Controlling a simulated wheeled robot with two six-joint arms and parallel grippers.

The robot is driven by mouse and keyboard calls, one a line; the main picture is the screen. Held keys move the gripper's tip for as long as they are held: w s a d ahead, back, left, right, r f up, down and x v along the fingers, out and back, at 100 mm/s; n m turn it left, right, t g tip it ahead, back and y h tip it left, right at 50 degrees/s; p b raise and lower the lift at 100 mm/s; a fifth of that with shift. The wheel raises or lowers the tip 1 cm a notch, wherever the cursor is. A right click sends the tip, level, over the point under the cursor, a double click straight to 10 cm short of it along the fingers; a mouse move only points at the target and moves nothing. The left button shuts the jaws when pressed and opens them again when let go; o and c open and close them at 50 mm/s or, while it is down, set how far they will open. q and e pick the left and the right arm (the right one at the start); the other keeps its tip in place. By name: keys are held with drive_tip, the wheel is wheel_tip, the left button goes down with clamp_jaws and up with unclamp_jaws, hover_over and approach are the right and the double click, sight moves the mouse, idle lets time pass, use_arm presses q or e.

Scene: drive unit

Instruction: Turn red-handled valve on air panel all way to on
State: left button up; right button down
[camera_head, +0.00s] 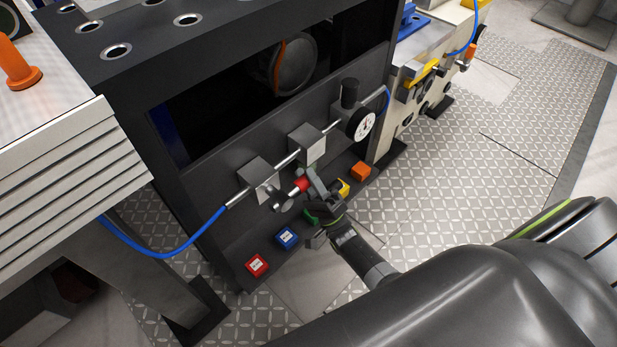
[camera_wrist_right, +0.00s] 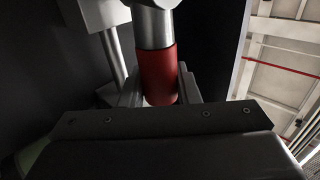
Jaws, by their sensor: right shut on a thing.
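The air panel (camera_head: 225,215) is the dark front of a drive unit, with a silver pipe, blocks and a round gauge (camera_head: 360,124) on it. The valve's red handle (camera_head: 301,185) shows just below the pipe, between the two blocks. In the right wrist view the red sleeve (camera_wrist_right: 158,75) sits on a silver rod, between my fingers. My right gripper (camera_head: 312,184) is shut on the red handle; it also shows in the right wrist view (camera_wrist_right: 160,90). The fingers hide part of the handle. My left gripper is not in view.
A blue hose (camera_head: 165,252) loops at left. A slatted grey bench (camera_head: 65,170) stands left. Patterned floor lies open at right.

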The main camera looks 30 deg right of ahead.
drive_tip(key=c, duration=1.1)
unclamp_jaws()
drive_tip(key=shift+s+f, duration=0.15)
drive_tip(key=shift+f, duration=0.1)
use_arm(q)
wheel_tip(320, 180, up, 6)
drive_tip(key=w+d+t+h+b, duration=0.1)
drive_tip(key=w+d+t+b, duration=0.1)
drive_tip(key=b, duration=0.3)
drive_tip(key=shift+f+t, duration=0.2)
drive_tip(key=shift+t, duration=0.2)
use_arm(e)
drive_tip(key=v, duration=1.7)
drive_tip(key=shift+d+r, duration=0.1)
